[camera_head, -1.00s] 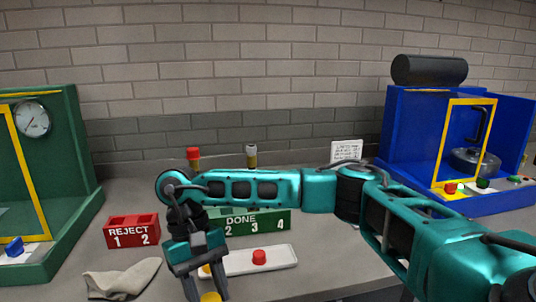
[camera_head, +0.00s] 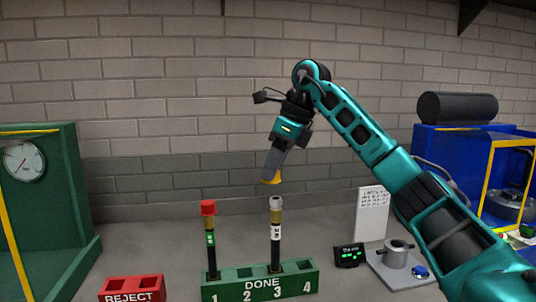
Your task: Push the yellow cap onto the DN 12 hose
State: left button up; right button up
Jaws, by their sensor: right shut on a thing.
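My right gripper (camera_head: 271,176) is shut on the yellow cap (camera_head: 270,182), which shows at its fingertips. It is above the uncapped hose (camera_head: 276,230), slightly to the left in the picture, with a gap between cap and hose end. This hose is dark with a brass-coloured fitting, a grey top end and a white label too small to read surely. It stands upright at slot 3 of the green DONE rack (camera_head: 262,284). Another upright hose (camera_head: 211,255) with a red cap (camera_head: 208,207) and a green label stands at slot 1. My left gripper is out of view.
A red REJECT rack (camera_head: 131,284) is at the lower left, beside a green cabinet with a gauge (camera_head: 22,161). Right of the DONE rack are a small display (camera_head: 349,256), a white sign (camera_head: 370,214) and a metal fixture (camera_head: 396,255). A blue machine (camera_head: 455,150) stands far right.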

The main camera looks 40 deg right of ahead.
aim_at(279, 179)
jog(key=shift+w+d+r+m+h, duration=0.15)
jog(key=shift+d+r+m+h, duration=0.25)
jog(key=shift+d+m, duration=0.45)
jog(key=shift+f, duration=0.5)
jog(key=shift+f+b, duration=0.4)
jog(key=shift+f, duration=1.3)
jog(key=shift+p, duration=0.4)
jog(key=shift+f, duration=0.1)
